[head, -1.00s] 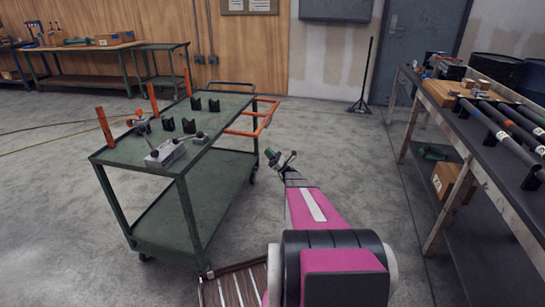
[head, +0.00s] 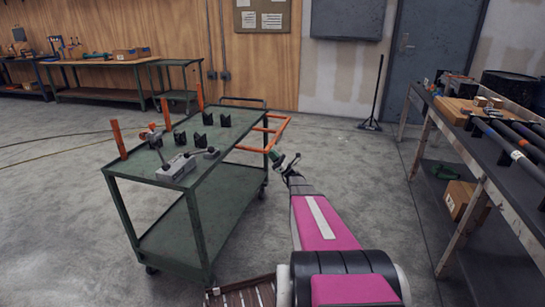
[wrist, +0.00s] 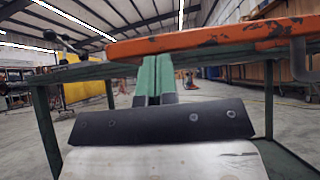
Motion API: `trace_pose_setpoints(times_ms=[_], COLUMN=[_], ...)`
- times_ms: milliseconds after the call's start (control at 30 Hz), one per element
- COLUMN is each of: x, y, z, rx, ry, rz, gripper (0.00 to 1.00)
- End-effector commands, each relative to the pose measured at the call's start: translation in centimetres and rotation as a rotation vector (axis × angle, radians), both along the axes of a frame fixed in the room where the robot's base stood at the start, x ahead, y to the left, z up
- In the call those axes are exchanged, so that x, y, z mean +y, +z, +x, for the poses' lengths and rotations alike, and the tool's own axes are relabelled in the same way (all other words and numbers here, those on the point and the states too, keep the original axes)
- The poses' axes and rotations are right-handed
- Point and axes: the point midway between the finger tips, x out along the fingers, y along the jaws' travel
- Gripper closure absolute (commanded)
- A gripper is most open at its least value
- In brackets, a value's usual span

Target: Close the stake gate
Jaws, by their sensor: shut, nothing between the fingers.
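The stake gate is an orange tubular frame (head: 281,131) with chipped paint, swung out from the right side of the green cart (head: 158,175). In the wrist view its worn orange bar (wrist: 215,41) crosses the upper right, just above my fingers. My gripper (head: 276,157) is at the gate's near outer corner in the head view. In the wrist view my gripper's green fingers (wrist: 155,75) are together and empty, their tips just below the bar. I cannot tell if they touch it.
Orange stakes (head: 118,139) stand along the cart's left edge. Black V-blocks (head: 202,127) and a grey clamp (head: 177,168) are on its top. A workbench (head: 480,145) with pipes stands at the right.

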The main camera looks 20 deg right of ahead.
Motion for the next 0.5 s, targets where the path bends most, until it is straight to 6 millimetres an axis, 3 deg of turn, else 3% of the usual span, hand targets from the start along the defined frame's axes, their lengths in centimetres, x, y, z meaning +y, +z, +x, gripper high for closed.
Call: trace_pose_setpoints(times_ms=[267, 500], x=[-0.1, -0.3], y=[0.9, 3.5], z=[-0.2, -0.5], rx=[0.022, 0.097], ry=[0.0, -0.001], rz=[-0.036, -0.149], gripper=[1.0, 1.0])
